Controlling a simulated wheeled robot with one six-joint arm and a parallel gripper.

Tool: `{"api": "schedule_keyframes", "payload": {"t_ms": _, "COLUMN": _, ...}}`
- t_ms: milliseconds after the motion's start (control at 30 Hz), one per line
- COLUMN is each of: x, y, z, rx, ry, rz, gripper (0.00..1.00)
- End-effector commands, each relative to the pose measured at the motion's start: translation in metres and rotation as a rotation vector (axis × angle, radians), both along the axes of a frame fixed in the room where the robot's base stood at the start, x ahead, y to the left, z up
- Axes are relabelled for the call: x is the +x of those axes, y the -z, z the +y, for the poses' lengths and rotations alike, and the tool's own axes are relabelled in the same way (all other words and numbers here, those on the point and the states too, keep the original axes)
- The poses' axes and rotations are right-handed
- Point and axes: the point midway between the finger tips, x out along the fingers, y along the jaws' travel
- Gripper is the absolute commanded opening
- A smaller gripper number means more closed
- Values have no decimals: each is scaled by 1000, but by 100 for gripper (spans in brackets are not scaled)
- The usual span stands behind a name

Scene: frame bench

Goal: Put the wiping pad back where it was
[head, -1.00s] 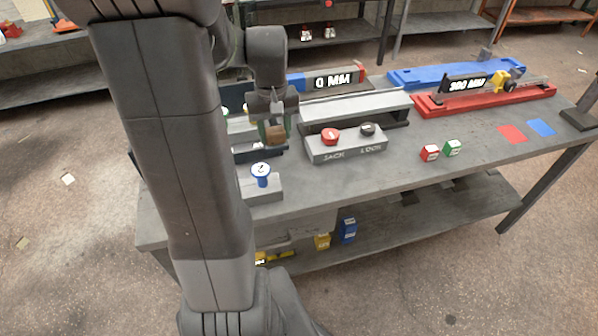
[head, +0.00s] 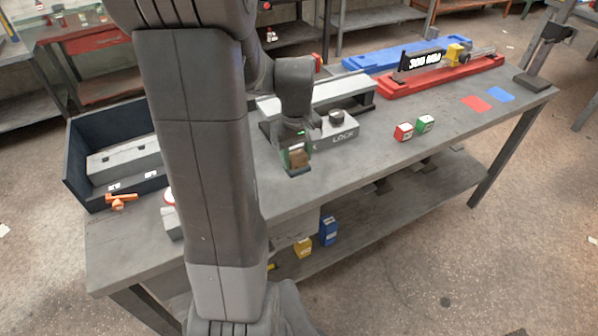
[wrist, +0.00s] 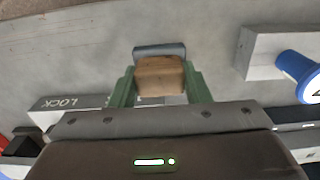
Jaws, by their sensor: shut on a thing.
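The wiping pad (head: 298,160) is a small brown block with a grey-blue sole. My gripper (head: 295,148) is shut on it, just in front of the button box on the bench. In the wrist view the pad (wrist: 159,77) sits between the two green fingers of my gripper (wrist: 160,88), sole facing away from the palm. I cannot tell whether the sole touches the bench top or hangs slightly above it.
The button box (head: 338,134) marked LOCK stands right behind my gripper. A dark tray (head: 72,165) and an orange item (head: 121,201) are at the left. Red (head: 403,132) and green (head: 425,124) blocks stand to the right. The bench top (head: 370,165) in front is clear.

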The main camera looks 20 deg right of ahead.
Motion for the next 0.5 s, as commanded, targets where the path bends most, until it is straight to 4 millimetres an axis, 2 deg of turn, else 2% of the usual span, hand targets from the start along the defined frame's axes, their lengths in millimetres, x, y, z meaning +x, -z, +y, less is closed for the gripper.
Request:
{"api": "schedule_keyframes", "payload": {"t_ms": 333, "x": 0, "y": 42, "z": 0, "rx": 2, "ry": 1, "rz": 3, "gripper": 22}}
{"api": "schedule_keyframes", "payload": {"t_ms": 500, "x": 0, "y": 48, "z": 0, "rx": -1, "ry": 1, "rz": -1, "gripper": 22}}
